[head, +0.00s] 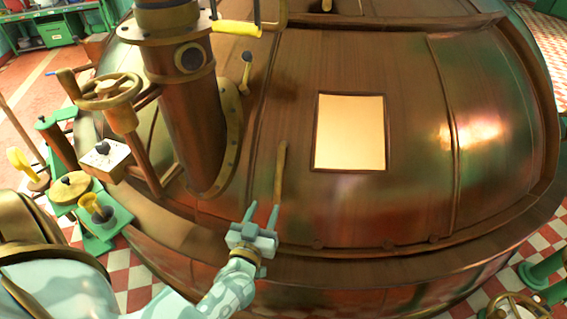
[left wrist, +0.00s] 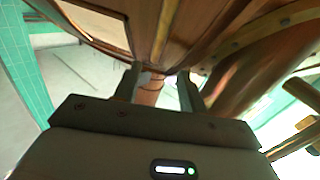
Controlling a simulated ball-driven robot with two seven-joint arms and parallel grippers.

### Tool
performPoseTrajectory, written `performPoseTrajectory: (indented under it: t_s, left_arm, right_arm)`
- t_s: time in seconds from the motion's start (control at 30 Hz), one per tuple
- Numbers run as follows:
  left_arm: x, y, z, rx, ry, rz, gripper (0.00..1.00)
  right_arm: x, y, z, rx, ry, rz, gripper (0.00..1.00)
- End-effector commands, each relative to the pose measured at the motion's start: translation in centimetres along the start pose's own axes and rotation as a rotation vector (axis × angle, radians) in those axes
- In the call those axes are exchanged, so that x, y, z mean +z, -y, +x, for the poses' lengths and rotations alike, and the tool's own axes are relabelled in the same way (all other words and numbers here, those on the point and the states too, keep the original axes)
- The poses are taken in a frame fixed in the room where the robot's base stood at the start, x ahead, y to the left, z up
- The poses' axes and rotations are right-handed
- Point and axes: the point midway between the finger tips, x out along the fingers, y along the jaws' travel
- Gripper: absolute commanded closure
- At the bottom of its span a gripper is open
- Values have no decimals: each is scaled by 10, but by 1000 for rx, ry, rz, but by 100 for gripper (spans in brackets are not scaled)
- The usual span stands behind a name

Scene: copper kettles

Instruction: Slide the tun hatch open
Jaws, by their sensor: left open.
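The copper tun (head: 400,205) fills the middle of the head view. A pale, bright square panel (head: 350,132) with a dark frame is set in its curved top; I cannot tell whether it is glass or an opening. It also shows in the left wrist view (left wrist: 98,22). A slim upright bar handle (head: 281,172) stands on the tun left of the panel. My left gripper (head: 263,209) is open, just below the bar's lower end, its fingers pointing up the tun. In the left wrist view a brownish piece (left wrist: 150,88) shows between the fingers; contact is unclear. My right gripper is out of view.
A thick copper pipe (head: 193,120) rises from the tun left of the gripper. A brass handwheel (head: 108,92) and green-based fittings (head: 100,215) stand further left. A yellow-handled lever (head: 236,28) is above.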

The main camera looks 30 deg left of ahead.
Motion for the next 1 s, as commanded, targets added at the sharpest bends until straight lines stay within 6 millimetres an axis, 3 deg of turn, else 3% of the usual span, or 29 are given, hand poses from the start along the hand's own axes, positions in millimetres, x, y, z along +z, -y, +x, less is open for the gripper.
performPoseTrajectory:
  t_s: [0.23,0.6,0.8,1.0]
  left_arm:
    - [2,0,47,0,-3,1,59]
    - [3,-1,134,2,1,2,59]
    - [2,-1,156,2,2,3,59]
    - [2,-1,159,3,3,3,59]
  right_arm:
    - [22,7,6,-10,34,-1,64]
    - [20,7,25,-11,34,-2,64]
    - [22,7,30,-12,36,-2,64]
    - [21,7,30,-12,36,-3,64]
